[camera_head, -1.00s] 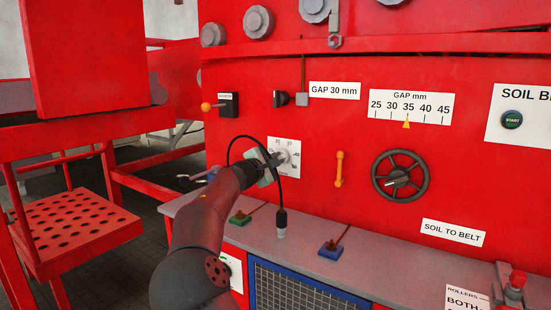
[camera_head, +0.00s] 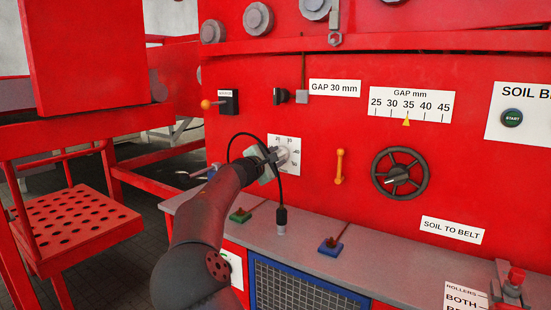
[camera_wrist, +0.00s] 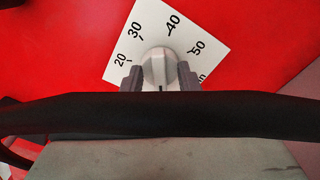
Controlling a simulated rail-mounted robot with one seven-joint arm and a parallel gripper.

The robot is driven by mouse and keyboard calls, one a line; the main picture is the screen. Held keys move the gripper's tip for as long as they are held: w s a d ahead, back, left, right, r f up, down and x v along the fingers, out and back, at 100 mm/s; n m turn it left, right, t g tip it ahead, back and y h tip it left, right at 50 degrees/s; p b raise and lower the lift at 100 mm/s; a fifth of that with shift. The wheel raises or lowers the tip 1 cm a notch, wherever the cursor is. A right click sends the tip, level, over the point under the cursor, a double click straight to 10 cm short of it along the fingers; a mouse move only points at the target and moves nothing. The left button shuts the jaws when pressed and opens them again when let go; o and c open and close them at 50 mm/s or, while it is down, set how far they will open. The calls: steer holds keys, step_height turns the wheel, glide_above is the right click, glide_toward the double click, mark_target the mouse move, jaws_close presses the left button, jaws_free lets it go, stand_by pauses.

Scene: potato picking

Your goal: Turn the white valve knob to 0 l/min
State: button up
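The white valve knob (camera_wrist: 158,66) is in the middle of the wrist view, on a white dial plate (camera_wrist: 205,40) that looks tilted there. The numbers 20, 30, 40 and 50 show around it; the lower part of the dial is hidden. My gripper (camera_wrist: 160,78) has one grey finger against each side of the knob, with no clear gap, so it looks shut on it. A dark mark shows on the knob's lower side, between the fingers. In the head view, my gripper (camera_head: 272,160) covers the left part of the dial plate (camera_head: 290,153) and much of the knob.
A black cable hangs from my wrist. An orange lever (camera_head: 339,166) and a dark handwheel (camera_head: 400,173) are to the right on the red panel. A grey ledge (camera_head: 375,264) with a green (camera_head: 240,216) and a blue (camera_head: 331,249) lever base runs below.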

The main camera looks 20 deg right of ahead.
steer(key=b+v, duration=0.3)
steer(key=v, duration=1.4)
steer(key=shift+s, duration=0.2)
steer(key=shift+a, duration=0.15)
